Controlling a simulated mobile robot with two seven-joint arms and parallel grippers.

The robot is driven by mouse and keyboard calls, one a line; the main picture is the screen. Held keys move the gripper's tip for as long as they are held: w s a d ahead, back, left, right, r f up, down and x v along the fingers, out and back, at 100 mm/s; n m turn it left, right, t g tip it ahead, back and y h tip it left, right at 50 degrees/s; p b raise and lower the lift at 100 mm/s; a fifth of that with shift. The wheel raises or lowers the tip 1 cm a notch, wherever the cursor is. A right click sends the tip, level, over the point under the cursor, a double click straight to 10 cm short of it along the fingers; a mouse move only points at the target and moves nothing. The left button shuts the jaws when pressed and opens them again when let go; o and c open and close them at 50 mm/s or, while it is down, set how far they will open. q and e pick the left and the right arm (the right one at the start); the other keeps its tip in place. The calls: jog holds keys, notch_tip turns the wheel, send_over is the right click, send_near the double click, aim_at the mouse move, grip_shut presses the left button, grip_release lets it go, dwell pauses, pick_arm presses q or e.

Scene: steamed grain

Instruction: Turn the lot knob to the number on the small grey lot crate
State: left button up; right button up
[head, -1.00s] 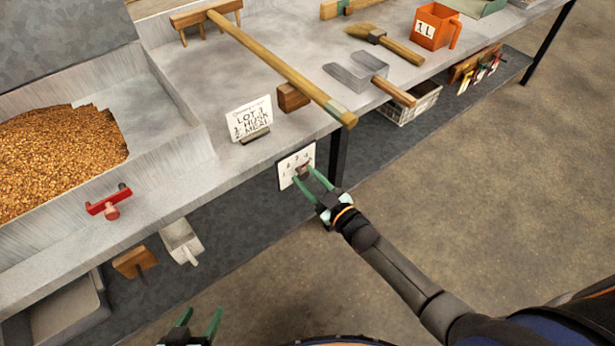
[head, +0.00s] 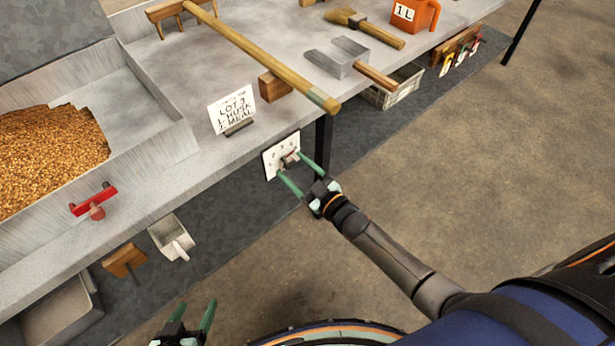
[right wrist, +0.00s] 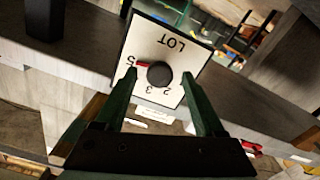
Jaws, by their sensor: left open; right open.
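The lot knob (head: 290,160) sits on a white numbered plate (head: 268,164) at the table's front edge. In the right wrist view the dark round knob (right wrist: 159,75) has a red pointer toward the left, beside a digit that looks like 5; the plate's lettering is upside down. My right gripper (head: 291,164) is open, its green fingers on either side of the knob; contact is unclear. My left gripper (head: 197,303) is open and empty at the bottom. A small light-grey crate (head: 405,90) stands below the tabletop; I cannot read a number on it.
A card reading LOT 3 HUSK MEAL (head: 232,110) stands on the table above the plate. A long wooden-handled rake (head: 255,57) overhangs the edge. A red handle (head: 94,200), hanging scoop (head: 172,237) and table leg (head: 323,145) are nearby. The floor at right is clear.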

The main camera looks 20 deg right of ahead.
pick_arm(q)
jog(key=shift+w+d+r+p, duration=0.15)
jog(key=shift+d+r+p, duration=0.05)
jog(key=shift+r+p, duration=0.75)
pick_arm(e)
jog(key=v, duration=1.2)
jog(key=s+a+f+m+g+h, duration=0.1)
jog(key=s+a+m+g+h, duration=0.1)
jog(key=s+a+m+g, duration=0.3)
jog(key=s+a+g+h, duration=0.1)
jog(key=s+g, duration=0.2)
jog(key=s, duration=0.4)
pick_arm(q)
jog(key=s+a+r+p, duration=0.1)
jog(key=a+r+p, duration=0.2)
jog(key=r+p, duration=0.8)
jog(key=p, duration=0.5)
jog(key=shift+s+r+n+y, duration=0.3)
jog(key=shift+r+y, duration=0.1)
pick_arm(e)
notch_tip(320, 180, up, 11)
jog(key=s+d, duration=0.1)
jog(key=d, duration=0.1)
jog(key=shift+s+d+m+h, duration=0.15)
jog(key=shift+d+m+h, duration=0.25)
pick_arm(q)
jog(key=shift+a, duration=0.1)
